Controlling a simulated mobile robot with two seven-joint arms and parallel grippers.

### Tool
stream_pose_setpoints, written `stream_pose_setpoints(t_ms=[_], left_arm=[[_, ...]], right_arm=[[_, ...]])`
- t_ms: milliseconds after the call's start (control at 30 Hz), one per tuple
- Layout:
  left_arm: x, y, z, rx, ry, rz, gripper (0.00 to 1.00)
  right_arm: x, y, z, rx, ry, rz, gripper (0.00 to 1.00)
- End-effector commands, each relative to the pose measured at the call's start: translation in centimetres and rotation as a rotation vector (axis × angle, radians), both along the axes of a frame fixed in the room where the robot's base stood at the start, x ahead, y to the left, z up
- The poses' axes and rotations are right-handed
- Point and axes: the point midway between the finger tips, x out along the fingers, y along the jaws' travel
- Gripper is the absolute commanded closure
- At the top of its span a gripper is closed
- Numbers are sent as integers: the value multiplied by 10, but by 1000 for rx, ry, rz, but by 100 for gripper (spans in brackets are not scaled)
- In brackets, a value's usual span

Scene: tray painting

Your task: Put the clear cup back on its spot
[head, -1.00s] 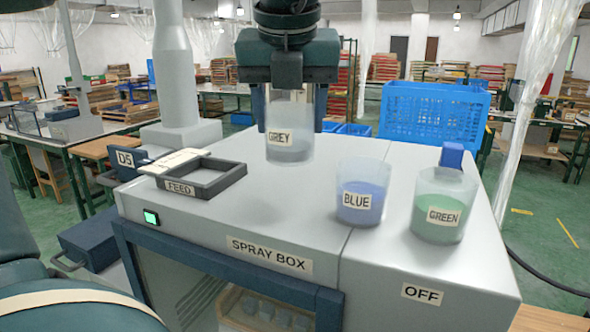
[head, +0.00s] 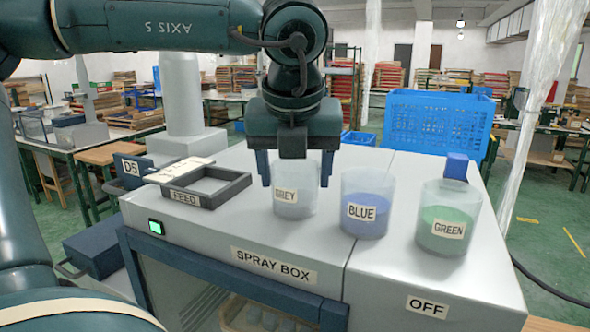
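A clear cup labelled GREY (head: 294,202) stands upright on the spray box top (head: 230,228), left of the blue cup. It holds a little greyish content. My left gripper (head: 295,181) is above it, pointing down. One finger is on each side of the cup's upper part, and the fingers look spread a little wider than the cup, so it looks open. The gripper body hides part of the cup's rim. My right gripper is not in view.
The BLUE cup (head: 365,215) stands close to the right, and the GREEN cup (head: 447,228) farther right. A dark FEED frame (head: 203,199) lies left of the grey cup. A blue crate (head: 437,125) is behind the box.

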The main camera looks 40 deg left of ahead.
Motion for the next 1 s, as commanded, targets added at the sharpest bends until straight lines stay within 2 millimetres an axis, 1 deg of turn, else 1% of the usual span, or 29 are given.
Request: stream_pose_setpoints(t_ms=[33,133,167,367,500,533,667,800,900,1000], left_arm=[[0,0,0,0,0,0,31],[0,0,0,0,0,0,23],[0,0,0,0,0,0,21],[0,0,1,0,0,-1,21],[0,0,7,0,0,-1,21],[-1,-1,8,2,-2,0,21],[-8,-7,30,3,-6,1,21],[-17,-15,60,3,-6,1,21],[-23,-20,80,3,-6,1,21],[-29,-25,95,2,-4,1,21]], right_arm=[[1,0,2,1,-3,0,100],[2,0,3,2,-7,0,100],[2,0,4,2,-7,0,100],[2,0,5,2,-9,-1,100],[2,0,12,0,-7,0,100],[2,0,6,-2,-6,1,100],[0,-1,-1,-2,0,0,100],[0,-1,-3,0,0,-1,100],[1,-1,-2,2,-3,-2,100],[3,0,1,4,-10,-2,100]])
